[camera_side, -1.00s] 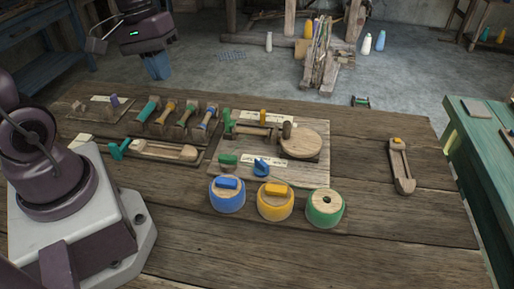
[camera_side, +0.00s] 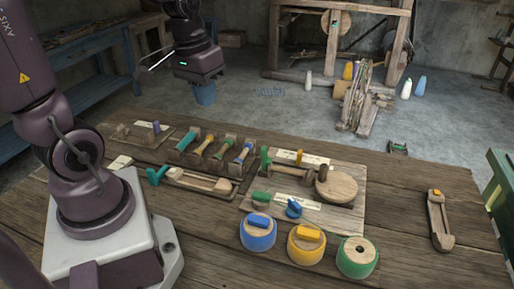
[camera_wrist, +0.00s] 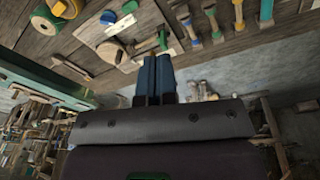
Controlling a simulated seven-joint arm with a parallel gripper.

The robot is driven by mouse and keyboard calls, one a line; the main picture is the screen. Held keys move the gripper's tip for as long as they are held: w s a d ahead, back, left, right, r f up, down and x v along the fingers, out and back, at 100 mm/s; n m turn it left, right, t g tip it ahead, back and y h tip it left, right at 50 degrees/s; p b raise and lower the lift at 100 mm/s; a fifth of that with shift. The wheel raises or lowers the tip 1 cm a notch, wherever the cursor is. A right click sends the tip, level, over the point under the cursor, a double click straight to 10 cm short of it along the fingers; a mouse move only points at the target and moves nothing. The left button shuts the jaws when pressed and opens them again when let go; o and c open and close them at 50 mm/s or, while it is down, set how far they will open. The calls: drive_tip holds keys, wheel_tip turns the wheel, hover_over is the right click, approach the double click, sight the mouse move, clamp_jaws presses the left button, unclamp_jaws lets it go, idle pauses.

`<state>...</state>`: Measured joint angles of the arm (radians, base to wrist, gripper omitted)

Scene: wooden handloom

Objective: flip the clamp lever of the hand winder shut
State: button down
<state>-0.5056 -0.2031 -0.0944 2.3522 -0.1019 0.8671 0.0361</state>
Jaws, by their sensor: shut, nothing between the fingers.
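The hand winder appears to be the pale board (camera_side: 349,214) with a round wooden disc (camera_side: 337,187), a horizontal wooden shaft and an upright green lever (camera_side: 265,159). The disc (camera_wrist: 110,51) and green lever (camera_wrist: 163,40) also show in the wrist view. A yellow peg (camera_side: 299,157), a green block (camera_side: 261,198) and a blue knob (camera_side: 293,208) are on the same board. I cannot tell for certain which is the clamp lever. My gripper (camera_side: 205,95), with blue fingers, is shut and empty, pointing down beyond the table's back edge, clear of the winder.
Blue (camera_side: 257,233), yellow (camera_side: 306,245) and green (camera_side: 357,257) round pots stand in front of the board. A shuttle-like piece (camera_side: 439,222) lies right, with bare tabletop between.

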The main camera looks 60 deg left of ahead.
drive_tip(key=w+a+f+n+h, duration=0.3)
drive_tip(key=w+a+f+n, duration=0.15)
drive_tip(key=a+f, duration=0.6)
drive_tip(key=t, duration=0.2)
approach(267, 160)
drive_tip(key=shift+m, duration=0.25)
drive_tip(key=a+f, duration=0.1)
drive_tip(key=s+a+f, duration=0.1)
drive_tip(key=f, duration=0.1)
drive_tip(key=s+a+f, duration=0.1)
drive_tip(key=f, duration=0.1)
drive_tip(key=shift+s+a, duration=0.1)
drive_tip(key=shift+s, duration=0.15)
drive_tip(key=shift+w+d, duration=1.1)
drive_tip(key=shift+w, duration=0.1)
drive_tip(key=shift+w+d, duration=0.3)
